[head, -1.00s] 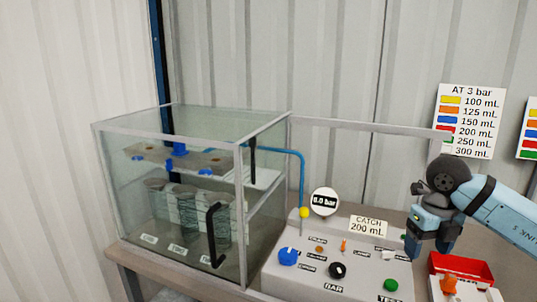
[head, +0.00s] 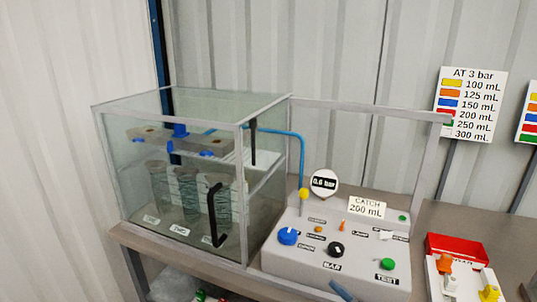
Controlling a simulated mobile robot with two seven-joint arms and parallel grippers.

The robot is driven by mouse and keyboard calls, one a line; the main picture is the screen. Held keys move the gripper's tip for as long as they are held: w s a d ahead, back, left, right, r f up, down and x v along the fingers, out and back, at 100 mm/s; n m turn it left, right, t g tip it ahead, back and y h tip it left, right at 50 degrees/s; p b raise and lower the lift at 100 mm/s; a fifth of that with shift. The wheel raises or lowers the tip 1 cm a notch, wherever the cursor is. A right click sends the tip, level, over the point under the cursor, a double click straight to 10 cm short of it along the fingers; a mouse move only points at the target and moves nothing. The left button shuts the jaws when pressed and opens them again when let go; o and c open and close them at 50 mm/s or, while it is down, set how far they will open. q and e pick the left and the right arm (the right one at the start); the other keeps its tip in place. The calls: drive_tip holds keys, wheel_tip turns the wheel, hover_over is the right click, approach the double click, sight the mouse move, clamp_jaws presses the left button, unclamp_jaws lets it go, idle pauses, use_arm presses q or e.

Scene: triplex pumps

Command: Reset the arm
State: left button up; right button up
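Neither gripper shows in the head view. A small blue piece at the bottom edge, in front of the control console (head: 290,257), may be part of my arm; I cannot tell. The console carries a blue knob (head: 288,236), a black knob (head: 336,249), a green button (head: 388,264) and a yellow-topped post (head: 303,195). A round gauge (head: 324,184) reads about 0.6 bar. A card (head: 367,207) reads "CATCH 200 mL".
A clear-walled cabinet (head: 181,105) with a black handle (head: 215,215) stands left of the console and holds several clear cylinders. A colour-coded volume sign (head: 470,104) stands behind. The bench (head: 495,228) is bare beside the bin.

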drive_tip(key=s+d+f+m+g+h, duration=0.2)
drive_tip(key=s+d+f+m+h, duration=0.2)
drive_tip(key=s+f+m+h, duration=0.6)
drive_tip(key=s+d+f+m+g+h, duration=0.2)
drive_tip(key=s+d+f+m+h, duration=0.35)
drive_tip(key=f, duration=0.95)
use_arm(q)
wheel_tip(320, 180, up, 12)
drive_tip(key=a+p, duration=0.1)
drive_tip(key=p, duration=1.3)
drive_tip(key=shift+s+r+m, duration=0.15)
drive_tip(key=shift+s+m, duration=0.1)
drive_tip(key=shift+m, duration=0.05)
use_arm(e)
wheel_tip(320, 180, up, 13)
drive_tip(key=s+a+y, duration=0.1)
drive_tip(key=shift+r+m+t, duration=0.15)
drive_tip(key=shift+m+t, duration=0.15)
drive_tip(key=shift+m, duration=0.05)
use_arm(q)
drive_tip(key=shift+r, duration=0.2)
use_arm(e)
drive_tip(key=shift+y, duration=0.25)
